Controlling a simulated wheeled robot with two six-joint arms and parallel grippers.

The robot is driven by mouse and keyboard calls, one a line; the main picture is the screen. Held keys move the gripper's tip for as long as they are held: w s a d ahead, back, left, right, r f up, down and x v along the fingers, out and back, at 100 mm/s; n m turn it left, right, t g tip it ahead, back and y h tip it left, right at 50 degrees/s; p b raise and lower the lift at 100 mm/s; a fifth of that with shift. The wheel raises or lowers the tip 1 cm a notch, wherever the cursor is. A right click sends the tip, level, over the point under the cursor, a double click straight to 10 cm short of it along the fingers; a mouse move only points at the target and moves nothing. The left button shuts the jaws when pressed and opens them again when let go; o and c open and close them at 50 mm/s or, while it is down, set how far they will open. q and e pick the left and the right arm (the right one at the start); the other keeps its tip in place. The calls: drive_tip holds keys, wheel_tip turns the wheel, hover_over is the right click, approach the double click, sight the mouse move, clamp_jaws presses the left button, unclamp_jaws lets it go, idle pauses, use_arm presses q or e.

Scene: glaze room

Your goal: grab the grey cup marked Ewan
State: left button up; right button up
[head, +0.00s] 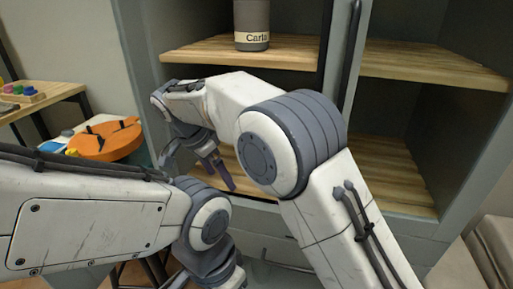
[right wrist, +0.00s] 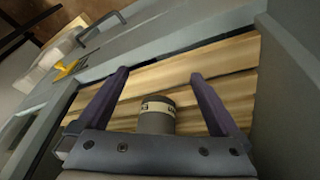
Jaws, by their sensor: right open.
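A grey cup (right wrist: 155,122) with a cream label band stands on a wooden shelf in the right wrist view. Its label is small and partly turned away, and I cannot read the whole name. My right gripper (right wrist: 159,76) is open, with its two dark purple fingers on either side of the cup and apart from it. In the head view my right gripper (head: 203,168) reaches into the lower shelf, and my arm hides the cup there. Another grey cup (head: 252,18), marked Carla, stands on the upper shelf. My left arm shows, but its gripper does not.
The cabinet's upper shelf (head: 200,50) is just above my right forearm. An upright post (head: 340,60) divides the cabinet. The right-hand shelf (head: 430,65) looks empty. An orange object (head: 105,140) lies at the left, near a wooden table (head: 45,95).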

drive_tip(key=shift+w+a+r+m+h, duration=0.15)
drive_tip(key=shift+w+a+m, duration=0.15)
drive_tip(key=shift+w+m, duration=0.25)
drive_tip(key=shift+w+a+f+m+h, duration=0.15)
drive_tip(key=shift+w+a+m, duration=0.15)
drive_tip(key=shift+w+m, duration=0.2)
drive_tip(key=shift+w+d+r, duration=0.1)
drive_tip(key=shift+w+d, duration=0.05)
drive_tip(key=shift+w, duration=0.15)
drive_tip(key=shift+t, duration=0.3)
drive_tip(key=w+d, duration=0.1)
drive_tip(key=d, duration=0.1)
drive_tip(key=w+d, duration=0.2)
drive_tip(key=w+d+b, duration=0.1)
drive_tip(key=d, duration=0.2)
drive_tip(key=shift+w, duration=0.3)
drive_tip(key=d, duration=0.1)
drive_tip(key=w+d, duration=0.1)
drive_tip(key=d+b, duration=0.1)
drive_tip(key=shift+w+f, duration=0.3)
drive_tip(key=shift+w, duration=0.1)
drive_tip(key=shift+x, duration=0.8)
drive_tip(key=shift+f+b, duration=0.3)
drive_tip(key=shift+f, duration=0.05)
drive_tip(key=shift+r, duration=0.1)
drive_tip(key=c, duration=1.3)
